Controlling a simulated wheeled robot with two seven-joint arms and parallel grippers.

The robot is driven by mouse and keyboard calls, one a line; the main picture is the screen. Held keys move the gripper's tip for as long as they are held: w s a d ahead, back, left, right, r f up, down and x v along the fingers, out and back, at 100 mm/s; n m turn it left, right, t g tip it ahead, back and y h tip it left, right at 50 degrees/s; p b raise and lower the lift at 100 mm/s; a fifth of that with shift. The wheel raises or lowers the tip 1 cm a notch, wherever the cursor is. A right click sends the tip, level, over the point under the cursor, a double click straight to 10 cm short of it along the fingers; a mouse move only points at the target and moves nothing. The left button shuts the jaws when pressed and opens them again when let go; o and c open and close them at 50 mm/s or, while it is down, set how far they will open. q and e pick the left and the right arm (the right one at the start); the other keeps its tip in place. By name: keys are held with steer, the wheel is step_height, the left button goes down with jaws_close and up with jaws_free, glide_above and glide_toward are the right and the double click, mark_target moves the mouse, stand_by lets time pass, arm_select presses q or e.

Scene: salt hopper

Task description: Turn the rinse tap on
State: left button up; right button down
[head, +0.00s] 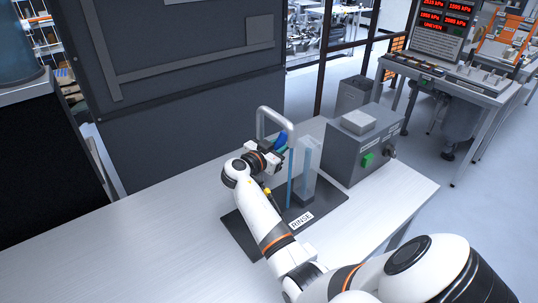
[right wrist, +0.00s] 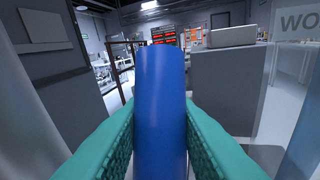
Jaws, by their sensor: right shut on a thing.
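The rinse tap (head: 263,118) is a pale arched pipe at the back of a dark mat (head: 251,234) labelled RINSE. Its blue handle (head: 281,141) shows just beyond my right gripper (head: 277,152). In the right wrist view, the handle is a blue cylinder (right wrist: 161,105) standing between two teal finger pads, which are shut on it. A clear upright panel or vessel (head: 309,160) stands beside the tap, with a thin blue vertical strip (head: 290,178) at its left. I cannot tell whether that strip is water. My left gripper is not in view.
A grey box (head: 350,155) with a green button (head: 367,160) stands close to the right of the rinse spot. A large dark cabinet (head: 190,130) rises behind the table. The pale tabletop (head: 130,250) is clear at the left.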

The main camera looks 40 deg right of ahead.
steer(key=shift+w+f+y, duration=0.1)
steer(key=shift+f+y, duration=0.1)
steer(key=shift+y, duration=0.2)
steer(key=shift+d+f+y+b, duration=0.1)
steer(key=shift+d+y+b, duration=0.1)
steer(key=shift+y+b, duration=0.15)
steer(key=shift+d, duration=0.25)
steer(key=shift+y, duration=0.25)
steer(key=c, duration=1.4)
jaws_free()
steer(key=shift+f, duration=0.1)
steer(key=shift+c, duration=0.2)
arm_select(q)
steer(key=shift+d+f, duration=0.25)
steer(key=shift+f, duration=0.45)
arm_select(e)
steer(key=shift+d, duration=0.1)
